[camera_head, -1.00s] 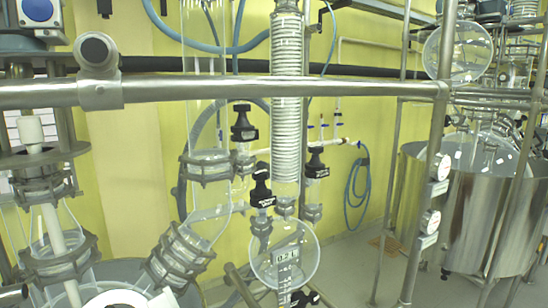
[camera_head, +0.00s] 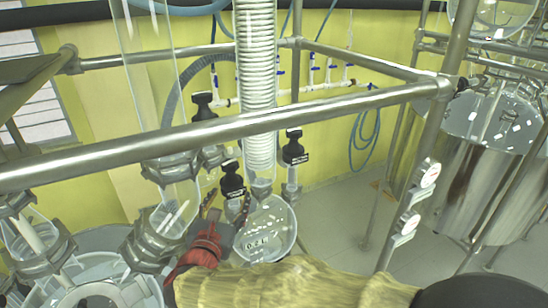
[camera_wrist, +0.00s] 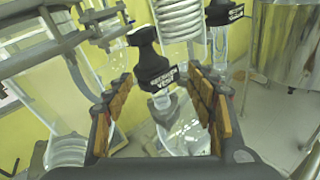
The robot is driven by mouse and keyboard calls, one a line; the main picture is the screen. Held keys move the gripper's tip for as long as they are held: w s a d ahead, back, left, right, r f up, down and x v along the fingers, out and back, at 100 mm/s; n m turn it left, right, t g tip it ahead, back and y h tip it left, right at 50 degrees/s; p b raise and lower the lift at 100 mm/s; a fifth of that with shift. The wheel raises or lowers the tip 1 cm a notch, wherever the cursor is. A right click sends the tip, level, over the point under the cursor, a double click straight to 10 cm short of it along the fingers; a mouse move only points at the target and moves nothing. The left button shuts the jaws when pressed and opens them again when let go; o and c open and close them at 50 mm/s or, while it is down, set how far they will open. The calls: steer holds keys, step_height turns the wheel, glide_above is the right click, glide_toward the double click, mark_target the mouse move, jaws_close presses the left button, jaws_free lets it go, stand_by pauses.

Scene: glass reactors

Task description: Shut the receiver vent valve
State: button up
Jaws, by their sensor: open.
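A black valve handle (camera_wrist: 152,62) with a white label ending in "VENT" stands on a glass neck in the wrist view. In the head view, it appears to be the black handle (camera_head: 231,179) just above the glass receiver (camera_head: 264,230). My gripper (camera_wrist: 160,80) is open, with one brown-padded finger on each side of the valve's neck and the lower part of its handle. No contact is visible. In the head view, my gripper (camera_head: 226,205) reaches in beside the receiver at the valve, its lower part partly hidden by my arm.
A second black valve (camera_head: 294,147) stands close on the right, and another (camera_head: 204,106) behind on the left. A coiled glass condenser (camera_head: 256,90) rises just behind. A steel rail (camera_head: 330,105) crosses in front, above my arm. Steel vessels (camera_head: 485,190) stand at right.

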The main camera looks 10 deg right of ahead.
mark_target(228, 171)
steer(key=w+r+n, duration=0.1)
steer(key=w, duration=0.2)
steer(key=w+r+n+t+p, duration=0.1)
steer(key=w, duration=0.1)
steer(key=w+r, duration=0.1)
steer(key=w, duration=0.2)
steer(key=shift+w+d+r+n+t, duration=0.3)
steer(key=shift+d+r+n, duration=0.05)
steer(key=shift+d+n, duration=0.05)
steer(key=c, duration=0.3)
steer(key=c, duration=0.8)
steer(key=shift+c, duration=0.4)
